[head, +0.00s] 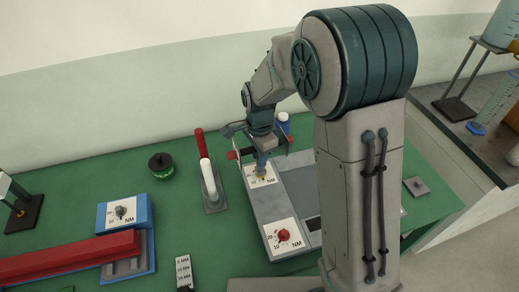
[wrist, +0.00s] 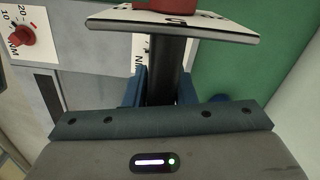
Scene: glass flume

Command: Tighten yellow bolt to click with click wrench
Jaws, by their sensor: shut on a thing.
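My gripper (head: 261,150) is above the far dial plate (head: 260,175) on the grey bench unit. In the wrist view its blue fingers are shut on the dark shaft (wrist: 165,70) of a tool, apparently the click wrench. A white plate marked 5 (wrist: 173,23), with a red part on it, shows close to the camera, and the shaft passes behind it. A small yellow spot, likely the yellow bolt (head: 262,178), shows just below the fingers. The tool's end hides the bolt in the wrist view. I cannot tell whether it is seated.
A red bolt (head: 283,235) sits on the nearer dial plate. Left of the unit is a stand with a red handle (head: 201,143) and a white handle (head: 206,171). Further left are a black-and-green jar (head: 160,165) and a blue unit with a red bar (head: 70,258).

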